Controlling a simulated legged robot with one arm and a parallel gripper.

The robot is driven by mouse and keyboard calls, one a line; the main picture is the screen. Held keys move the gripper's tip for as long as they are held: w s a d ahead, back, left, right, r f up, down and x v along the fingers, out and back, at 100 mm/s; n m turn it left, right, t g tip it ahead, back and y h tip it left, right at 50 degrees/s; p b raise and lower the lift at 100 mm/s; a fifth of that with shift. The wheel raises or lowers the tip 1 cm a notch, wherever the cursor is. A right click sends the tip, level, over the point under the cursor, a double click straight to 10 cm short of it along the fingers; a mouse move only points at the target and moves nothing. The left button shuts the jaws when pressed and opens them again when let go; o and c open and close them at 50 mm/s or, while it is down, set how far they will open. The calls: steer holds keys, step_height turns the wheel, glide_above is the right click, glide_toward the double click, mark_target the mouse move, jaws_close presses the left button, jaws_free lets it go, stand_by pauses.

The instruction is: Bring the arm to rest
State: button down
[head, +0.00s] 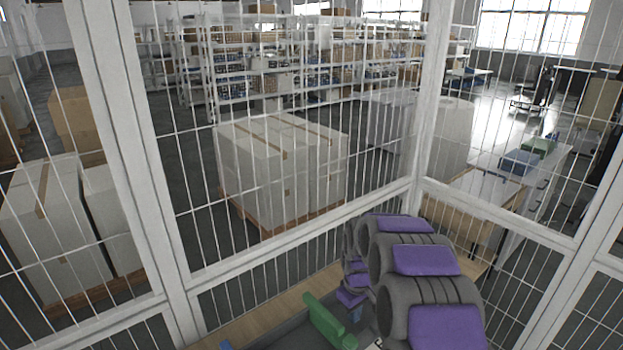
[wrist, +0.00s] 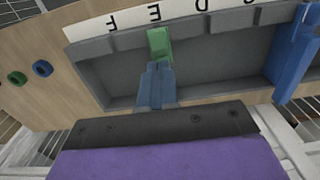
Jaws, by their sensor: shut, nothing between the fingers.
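My gripper (wrist: 160,130) fills the bottom of the wrist view as a dark edge above a purple plate. It is shut with nothing held. My grey and purple arm is bunched at the lower right of the head view; I cannot make out the fingertips there. Beyond the gripper in the wrist view is a grey tray (wrist: 222,68) with a strip of letters, seen upside down. Another blue piece (wrist: 296,52) is at the right.
A green block (head: 325,322) shows at the bottom of the head view, close to my arm. White mesh fencing (head: 428,90) surrounds the work area. Green (wrist: 17,78) and blue (wrist: 42,68) rings are on the wooden surface. Wrapped pallets (head: 270,170) stand beyond the fence.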

steer(key=s+r+m+b, duration=0.2)
steer(key=s+r, duration=0.3)
steer(key=s, duration=0.4)
steer(key=s+r+m+b, duration=0.1)
steer(key=s+r+b, duration=0.1)
steer(key=s+r, duration=0.5)
steer(key=s+f+m+g+b, duration=0.1)
steer(key=s+m, duration=0.1)
steer(key=s, duration=1)
steer(key=s+f+m+b, duration=0.2)
steer(key=s, duration=1.1)
steer(key=shift+s+g, duration=0.3)
steer(key=shift+g, duration=0.1)
